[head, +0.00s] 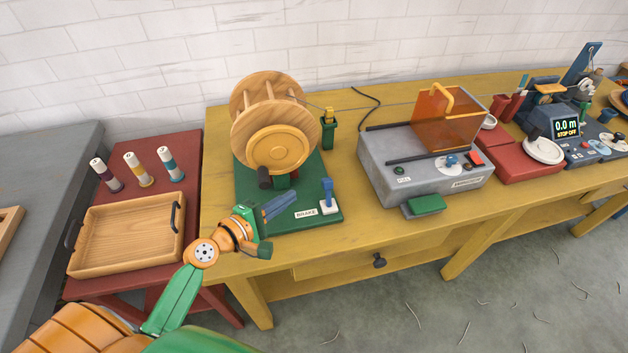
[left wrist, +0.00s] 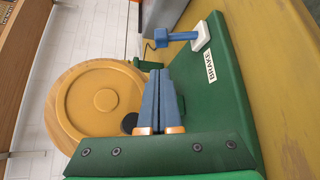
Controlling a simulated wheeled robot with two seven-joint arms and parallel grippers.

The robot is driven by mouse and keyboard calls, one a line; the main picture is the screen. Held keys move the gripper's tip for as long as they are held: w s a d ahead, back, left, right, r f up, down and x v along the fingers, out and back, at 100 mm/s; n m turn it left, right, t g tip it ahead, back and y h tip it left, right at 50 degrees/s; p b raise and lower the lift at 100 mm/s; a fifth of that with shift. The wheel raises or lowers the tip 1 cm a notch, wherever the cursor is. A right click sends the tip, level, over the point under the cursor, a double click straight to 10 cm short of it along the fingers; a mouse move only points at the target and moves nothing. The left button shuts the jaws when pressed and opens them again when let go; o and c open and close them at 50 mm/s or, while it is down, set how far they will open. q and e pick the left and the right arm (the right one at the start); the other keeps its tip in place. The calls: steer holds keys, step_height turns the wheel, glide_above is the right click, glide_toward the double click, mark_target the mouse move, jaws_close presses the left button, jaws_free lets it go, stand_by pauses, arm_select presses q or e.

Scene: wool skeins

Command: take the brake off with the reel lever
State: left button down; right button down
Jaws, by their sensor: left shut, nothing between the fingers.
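The reel lever (head: 327,188) is a blue handle on a white base, beside a BRAKE label (head: 306,213) on the green base plate (head: 330,214). The lever also shows in the left wrist view (left wrist: 178,37), ahead of the fingers. The wooden reel (head: 275,149) stands at the back of the plate. My left gripper (head: 291,197) is over the front of the plate, left of the lever. Its blue fingers (left wrist: 160,76) are shut and empty, apart from the lever. My right gripper is not in view.
A grey machine with an orange guard (head: 446,119) stands right of the plate on the yellow table (head: 225,238). A wooden tray (head: 90,252) and several spools (head: 138,168) sit on a red table at left. A green post (head: 328,133) stands behind the lever.

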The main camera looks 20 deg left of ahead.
mark_target(328, 192)
arm_select(q)
steer(key=x, duration=1)
steer(key=shift+w+a+b, duration=0.1)
steer(key=shift+b, duration=0.3)
